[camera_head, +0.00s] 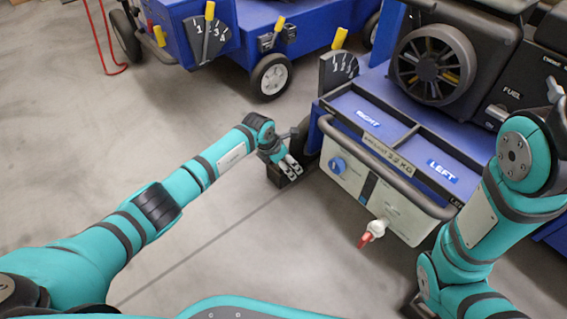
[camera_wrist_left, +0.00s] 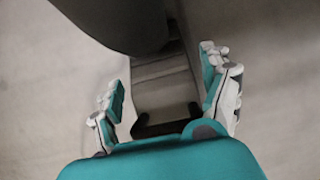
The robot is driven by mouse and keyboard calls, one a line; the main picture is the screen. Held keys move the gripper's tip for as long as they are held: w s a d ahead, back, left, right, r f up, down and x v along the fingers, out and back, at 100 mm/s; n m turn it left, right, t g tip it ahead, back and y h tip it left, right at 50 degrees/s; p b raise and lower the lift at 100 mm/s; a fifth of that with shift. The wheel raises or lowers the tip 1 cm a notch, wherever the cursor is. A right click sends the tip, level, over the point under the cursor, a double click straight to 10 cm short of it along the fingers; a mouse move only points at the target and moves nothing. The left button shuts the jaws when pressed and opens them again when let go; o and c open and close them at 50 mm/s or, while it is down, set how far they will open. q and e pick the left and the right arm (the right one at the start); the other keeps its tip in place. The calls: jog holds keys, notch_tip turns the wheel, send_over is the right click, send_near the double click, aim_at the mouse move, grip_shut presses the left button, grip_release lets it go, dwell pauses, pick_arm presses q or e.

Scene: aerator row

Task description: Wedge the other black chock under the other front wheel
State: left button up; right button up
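A black chock (camera_head: 283,175) sits on the floor against the dark front wheel (camera_head: 304,136) at the left side of the blue machine. My left gripper (camera_head: 286,164) is down at this chock. In the left wrist view the gripper (camera_wrist_left: 161,88) is open, with one finger on each side of the chock (camera_wrist_left: 160,90) and gaps between. The wheel (camera_wrist_left: 120,22) shows dark at the top, touching or very close to the chock. My right arm crosses the right side; its gripper is not seen. A small dark piece (camera_head: 413,306) shows beside it, unclear what. The other front wheel is hidden.
The machine's front has a grey bumper bar (camera_head: 352,135), a white panel (camera_head: 372,188) and a red-tipped drain tap (camera_head: 373,232) jutting out low. Another blue machine (camera_head: 270,40) stands behind. The left floor is clear.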

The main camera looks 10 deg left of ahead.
pick_arm(q)
jog(key=shift+o, duration=1.1)
jog(key=shift+f, duration=0.1)
jog(key=shift+s, duration=0.1)
jog(key=v, duration=1.2)
notch_tip(320, 180, up, 7)
jog(key=p, duration=0.6)
